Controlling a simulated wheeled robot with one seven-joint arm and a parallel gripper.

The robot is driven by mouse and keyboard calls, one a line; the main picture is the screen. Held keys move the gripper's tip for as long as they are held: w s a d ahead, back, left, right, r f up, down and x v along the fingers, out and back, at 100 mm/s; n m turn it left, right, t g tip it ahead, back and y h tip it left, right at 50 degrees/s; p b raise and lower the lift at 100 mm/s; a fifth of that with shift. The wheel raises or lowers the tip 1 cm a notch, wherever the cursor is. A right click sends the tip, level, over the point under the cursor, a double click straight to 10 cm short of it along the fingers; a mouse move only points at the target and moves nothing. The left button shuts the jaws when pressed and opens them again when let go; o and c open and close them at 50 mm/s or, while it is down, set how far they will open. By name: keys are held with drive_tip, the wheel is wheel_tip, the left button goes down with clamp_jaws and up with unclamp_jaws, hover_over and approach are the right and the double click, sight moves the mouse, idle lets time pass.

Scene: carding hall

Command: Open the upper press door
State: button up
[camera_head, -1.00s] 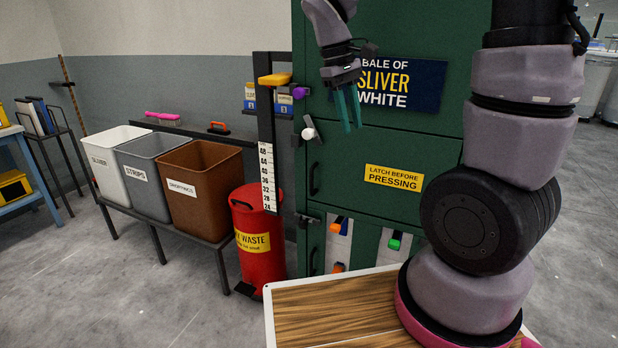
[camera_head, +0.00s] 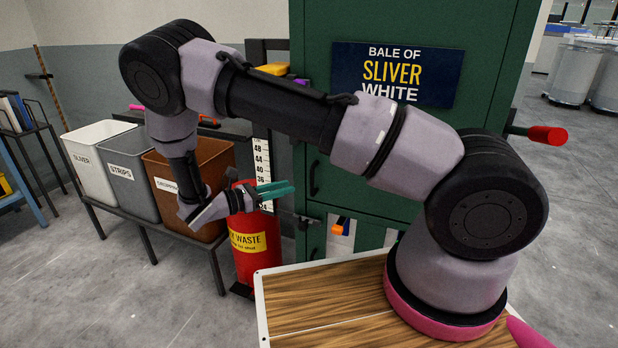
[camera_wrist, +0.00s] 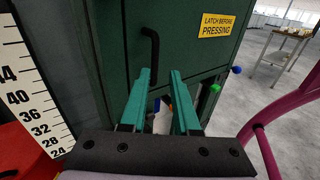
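The green press (camera_head: 420,30) stands ahead, with a "BALE OF SLIVER WHITE" sign at its top. Its upper door (camera_head: 345,190) is under that sign and looks shut. The door's black upright handle (camera_head: 313,178) is near the left edge, and it shows ahead, above the fingertips, in the wrist view (camera_wrist: 152,45). The yellow "LATCH BEFORE PRESSING" label (camera_wrist: 217,25) is on this door. My gripper (camera_head: 288,190) is open and empty, left of the handle in the head view, its teal fingers pointing toward the press. My arm hides the door's upper part and upper-left latch.
A red waste bin (camera_head: 252,255) stands close under my gripper. White (camera_head: 88,165), grey (camera_head: 135,185) and brown bins (camera_head: 215,160) stand on a rack at left. A striped measuring scale (camera_head: 262,155) runs beside the press. A red-ended bar (camera_head: 547,135) sticks out right.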

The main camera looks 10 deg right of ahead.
sight(312, 179)
drive_tip(key=shift+n+t, duration=0.3)
drive_tip(key=shift+t, duration=0.1)
drive_tip(key=x, duration=1)
drive_tip(key=shift+w+f, duration=0.25)
drive_tip(key=shift+f, duration=0.15)
clamp_jaws()
idle(0.6)
